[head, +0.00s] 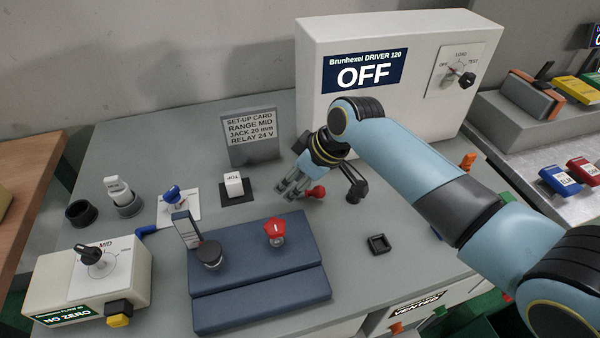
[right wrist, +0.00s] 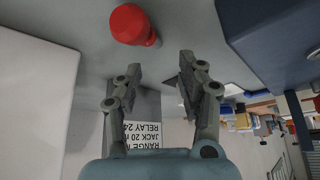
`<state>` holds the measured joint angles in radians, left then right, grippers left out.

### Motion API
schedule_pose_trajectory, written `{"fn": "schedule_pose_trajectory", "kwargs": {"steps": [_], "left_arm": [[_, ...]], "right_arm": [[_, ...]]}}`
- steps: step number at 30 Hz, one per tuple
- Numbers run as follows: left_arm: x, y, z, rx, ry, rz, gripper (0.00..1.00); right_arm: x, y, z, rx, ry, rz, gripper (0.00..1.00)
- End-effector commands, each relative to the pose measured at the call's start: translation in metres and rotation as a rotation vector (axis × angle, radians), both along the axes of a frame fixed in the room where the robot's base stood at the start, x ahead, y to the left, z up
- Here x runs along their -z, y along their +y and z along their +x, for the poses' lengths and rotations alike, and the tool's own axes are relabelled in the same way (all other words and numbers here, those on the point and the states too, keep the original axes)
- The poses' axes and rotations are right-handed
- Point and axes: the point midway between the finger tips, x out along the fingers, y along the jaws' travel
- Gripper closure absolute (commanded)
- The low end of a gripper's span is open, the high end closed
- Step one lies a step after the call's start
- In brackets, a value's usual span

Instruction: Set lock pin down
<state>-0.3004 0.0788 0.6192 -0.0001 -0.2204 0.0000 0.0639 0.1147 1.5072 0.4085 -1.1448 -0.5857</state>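A red-headed pin (head: 316,192), which looks like the lock pin, is on the grey bench just right of my right gripper's fingers. My right gripper (head: 290,188) is low over the bench in front of the white driver box. In the right wrist view the gripper (right wrist: 158,66) has its two fingers apart with nothing between them. The red head (right wrist: 134,24) shows just beyond the fingertips there, apart from them. Its lower part is hardly visible. My left gripper is not in view.
A blue two-level block (head: 255,290) carries a red star knob (head: 275,230) and a black knob (head: 209,254). The set-up card (head: 252,138) stands behind the gripper. A small black square socket (head: 378,244) sits right of the block. Bare bench lies around the socket.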

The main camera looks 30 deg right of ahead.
Motion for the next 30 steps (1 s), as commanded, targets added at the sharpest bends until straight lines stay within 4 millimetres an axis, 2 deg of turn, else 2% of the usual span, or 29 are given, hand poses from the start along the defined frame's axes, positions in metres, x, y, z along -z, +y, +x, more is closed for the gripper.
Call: {"fn": "schedule_pose_trajectory", "kwargs": {"steps": [5,12,17,21,30], "left_arm": [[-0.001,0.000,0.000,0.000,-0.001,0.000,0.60],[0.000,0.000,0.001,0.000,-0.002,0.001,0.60],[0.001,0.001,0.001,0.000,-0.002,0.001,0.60],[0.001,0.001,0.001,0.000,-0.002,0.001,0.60],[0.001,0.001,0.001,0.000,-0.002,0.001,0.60]], "right_arm": [[-0.024,-0.008,-0.010,-0.001,-0.003,-0.001,0.60],[-0.071,-0.023,-0.033,-0.002,-0.004,-0.004,0.60],[-0.094,-0.029,-0.044,-0.001,-0.003,-0.003,0.60],[-0.104,-0.031,-0.049,0.000,-0.002,-0.001,0.60],[-0.105,-0.032,-0.050,0.000,0.000,0.000,0.60]]}}
